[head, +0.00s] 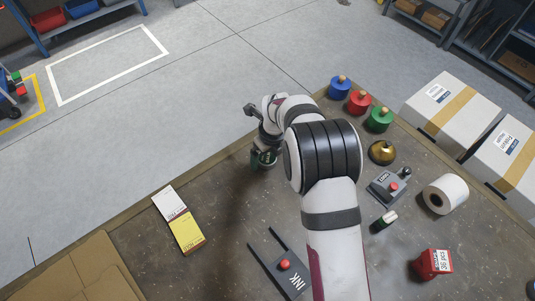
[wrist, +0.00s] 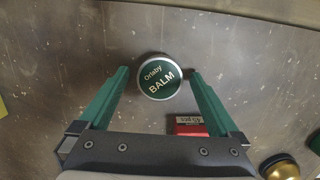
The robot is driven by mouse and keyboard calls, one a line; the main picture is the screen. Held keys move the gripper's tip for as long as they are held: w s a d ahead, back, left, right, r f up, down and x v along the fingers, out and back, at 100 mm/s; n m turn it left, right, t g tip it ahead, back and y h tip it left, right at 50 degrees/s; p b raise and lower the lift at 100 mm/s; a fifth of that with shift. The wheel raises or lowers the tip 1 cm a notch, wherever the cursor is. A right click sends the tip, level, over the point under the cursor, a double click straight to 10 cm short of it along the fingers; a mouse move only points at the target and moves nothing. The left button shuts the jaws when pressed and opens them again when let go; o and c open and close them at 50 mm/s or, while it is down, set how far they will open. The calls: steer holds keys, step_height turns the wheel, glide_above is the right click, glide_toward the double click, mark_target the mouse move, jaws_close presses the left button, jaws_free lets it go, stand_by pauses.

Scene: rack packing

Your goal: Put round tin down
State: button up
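The round tin (wrist: 159,77) has a dark green lid reading "Orlaby BALM" and a silver rim. In the wrist view its lid faces up and it lies between the tips of my gripper (wrist: 160,76). The two green fingers are apart, with a visible gap on each side of the tin, so my gripper is open and not clamped on it. In the head view my gripper (head: 263,160) is low over the far left part of the bench. There the tin is hard to tell from the green fingers.
A red box (wrist: 190,125) sits close to my gripper's right finger in the wrist view. A yellow and white box (head: 178,220) lies to the left. Colored weights (head: 358,102), a brass bell (head: 382,152) and a paper roll (head: 446,194) stand to the right. Bare bench (head: 215,180) lies between.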

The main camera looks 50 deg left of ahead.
mark_target(272, 162)
step_height(272, 162, up, 12)
steer(key=d, duration=0.2)
steer(key=w+d+r+n, duration=0.25)
steer(key=d+r, duration=0.25)
steer(key=d, duration=0.7)
steer(key=w+d+r+n, duration=0.25)
steer(key=d+r, duration=0.25)
steer(key=d, duration=0.6)
steer(key=s+d+n, duration=0.7)
steer(key=s+d, duration=0.9)
steer(key=d, duration=0.1)
steer(key=shift+s+d+f, duration=0.15)
steer(key=shift+d+f, duration=0.05)
steer(key=shift+f, duration=0.2)
steer(key=shift+o, duration=0.2)
